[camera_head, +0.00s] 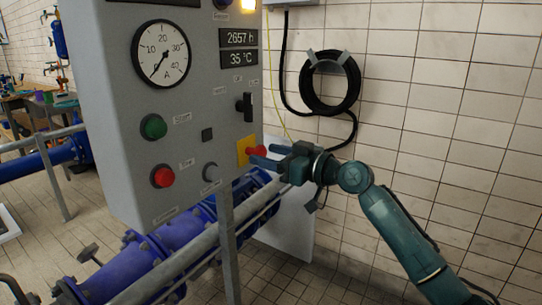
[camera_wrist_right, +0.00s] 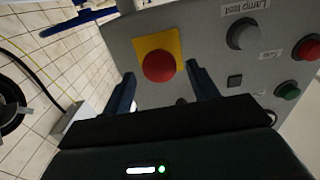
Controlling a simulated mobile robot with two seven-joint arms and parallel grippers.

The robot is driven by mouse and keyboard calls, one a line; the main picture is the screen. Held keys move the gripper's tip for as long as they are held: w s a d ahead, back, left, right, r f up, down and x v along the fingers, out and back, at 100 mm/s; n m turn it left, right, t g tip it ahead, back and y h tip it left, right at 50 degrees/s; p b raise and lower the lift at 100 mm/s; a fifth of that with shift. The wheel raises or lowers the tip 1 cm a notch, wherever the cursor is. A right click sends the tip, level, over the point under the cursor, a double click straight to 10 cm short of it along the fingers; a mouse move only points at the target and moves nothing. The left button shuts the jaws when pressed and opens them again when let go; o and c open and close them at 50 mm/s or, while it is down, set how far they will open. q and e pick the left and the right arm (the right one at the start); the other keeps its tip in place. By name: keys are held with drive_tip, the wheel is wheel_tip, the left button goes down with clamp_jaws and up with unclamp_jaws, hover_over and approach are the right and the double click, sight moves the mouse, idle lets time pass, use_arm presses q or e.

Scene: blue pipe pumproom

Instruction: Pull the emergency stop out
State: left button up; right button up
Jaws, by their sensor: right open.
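The emergency stop is a red mushroom button (camera_head: 256,152) on a yellow plate (camera_head: 243,150), low on the right side of the grey control panel's front. In the right wrist view the red button (camera_wrist_right: 158,66) sits ahead of the fingers, a little left of the middle between them. My right gripper (camera_head: 264,156) is at the button in the head view, its fingers pointing at the panel. In the right wrist view the right gripper (camera_wrist_right: 163,88) is open, one finger on each side of the button, and not closed on it. Finger contact cannot be told. My left gripper is not in view.
The grey control cabinet (camera_head: 105,120) carries a green button (camera_head: 153,126), another red button (camera_head: 162,176), a black switch (camera_head: 245,106) and a gauge (camera_head: 160,54). A metal rail (camera_head: 190,255) and blue pipes (camera_head: 150,250) run below. A coiled black hose (camera_head: 330,83) hangs on the tiled wall.

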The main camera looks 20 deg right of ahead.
use_arm(q)
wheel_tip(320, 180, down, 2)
drive_tip(key=b, duration=0.3)
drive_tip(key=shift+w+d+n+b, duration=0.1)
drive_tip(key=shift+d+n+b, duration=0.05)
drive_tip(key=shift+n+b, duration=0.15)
use_arm(e)
drive_tip(key=v, duration=1.3)
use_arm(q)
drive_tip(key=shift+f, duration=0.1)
